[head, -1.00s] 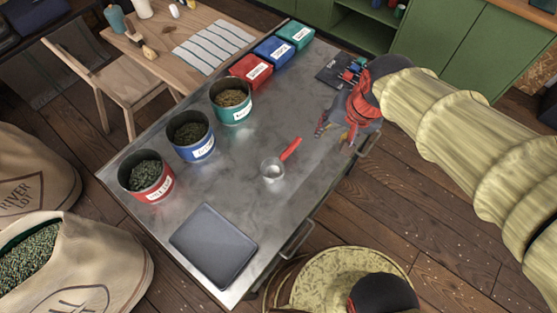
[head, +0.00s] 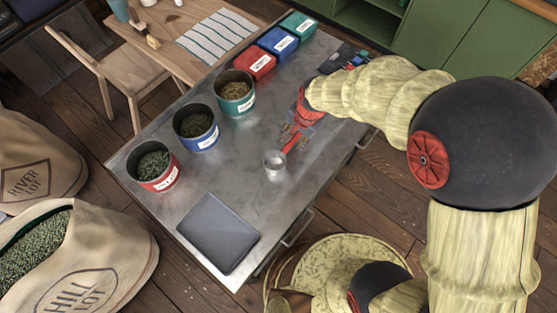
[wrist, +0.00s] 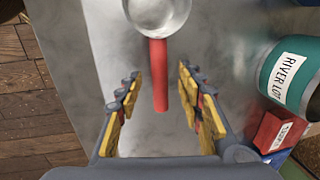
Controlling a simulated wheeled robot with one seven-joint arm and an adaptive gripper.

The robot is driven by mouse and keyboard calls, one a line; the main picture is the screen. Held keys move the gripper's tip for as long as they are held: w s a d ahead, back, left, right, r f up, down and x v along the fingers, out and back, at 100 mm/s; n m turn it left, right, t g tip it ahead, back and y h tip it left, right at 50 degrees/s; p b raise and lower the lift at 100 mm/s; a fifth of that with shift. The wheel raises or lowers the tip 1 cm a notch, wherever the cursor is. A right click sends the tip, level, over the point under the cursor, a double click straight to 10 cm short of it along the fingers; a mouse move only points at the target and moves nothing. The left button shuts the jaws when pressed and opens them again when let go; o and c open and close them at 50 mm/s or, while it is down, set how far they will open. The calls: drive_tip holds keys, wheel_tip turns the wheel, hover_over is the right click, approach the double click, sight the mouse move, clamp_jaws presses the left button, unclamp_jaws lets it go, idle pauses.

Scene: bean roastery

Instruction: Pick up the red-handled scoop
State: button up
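The red-handled scoop (head: 276,164) lies on the metal table (head: 235,175), with its round silver bowl toward the front and its red handle toward my gripper. In the wrist view the scoop's red handle (wrist: 159,75) points toward me, its end between the two fingers, with a gap on each side. The bowl is partly cut off by the top edge there. My gripper (wrist: 157,95) is open, with yellow pads on both fingers, and holds nothing. In the head view my gripper (head: 293,138) is over the handle end; its exact height is unclear.
Red (head: 163,184), blue (head: 183,135) and teal (head: 236,107) tins of beans stand along the table's left side. A dark tray (head: 218,232) lies at the front. Red, blue and green boxes stand at the back. The table is clear around the scoop.

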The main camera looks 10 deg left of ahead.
drive_tip(key=x, duration=0.2)
drive_tip(key=shift+f, duration=0.25)
clamp_jaws()
idle(0.3)
